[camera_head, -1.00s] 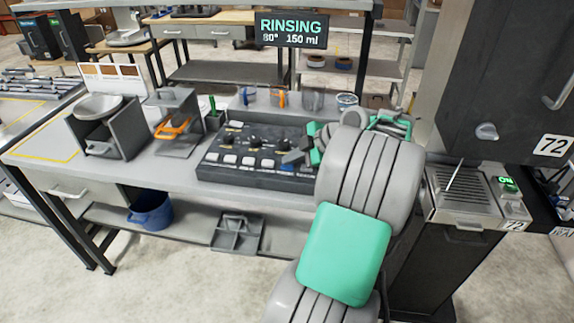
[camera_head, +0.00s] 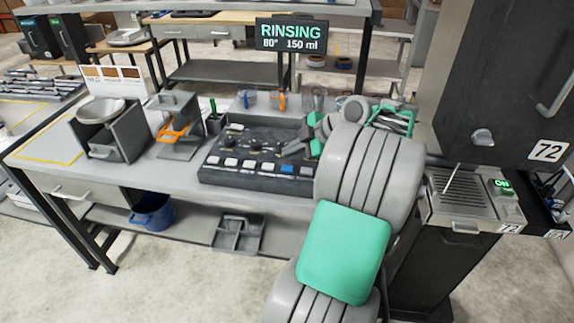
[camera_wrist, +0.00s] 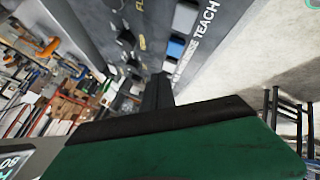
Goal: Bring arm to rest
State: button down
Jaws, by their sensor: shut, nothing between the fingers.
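My arm crosses the right half of the head view, grey with a green panel. My gripper (camera_head: 297,150) is shut and empty, above the right part of the dark control panel (camera_head: 225,175), partly hidden by the arm. In the wrist view the dark fingers (camera_wrist: 157,92) are together in front of the panel (camera_wrist: 125,40), which shows a blue button and the word TEACH. In the head view a blue button (camera_head: 287,168) is lit among white ones. I cannot tell whether the fingertips touch the panel.
A sign (camera_head: 291,37) reads RINSING 80° 150 ml. Several cups stand behind the panel. A dark dispenser (camera_head: 505,85) marked 72 stands close to my arm's right.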

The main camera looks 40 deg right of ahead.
notch_tip(320, 180, up, 3)
jog(key=shift+f+p, duration=0.2)
jog(key=shift+p, duration=0.35)
jog(key=shift+f, duration=0.1)
jog(key=w+a+m+g+h, duration=0.1)
jog(key=a+m+g, duration=0.15)
jog(key=a, duration=0.85)
jog(key=w+a+m+g, duration=0.1)
jog(key=w+a+m, duration=0.15)
jog(key=a, duration=0.75)
jog(key=s+a+f+m+g+h, duration=0.1)
jog(key=s+a+f+m, duration=0.1)
jog(key=s+a, duration=0.3)
jog(key=s+a+f+m+h, duration=0.1)
jog(key=s+a+f+m, duration=0.1)
jog(key=s+a+m, duration=0.3)
jog(key=s, duration=0.3)
jog(key=shift+a+f+m+g, duration=0.3)
jog(key=shift+a+f+g, duration=0.05)
jog(key=shift+f, duration=0.05)
jog(key=shift+s, duration=0.1)
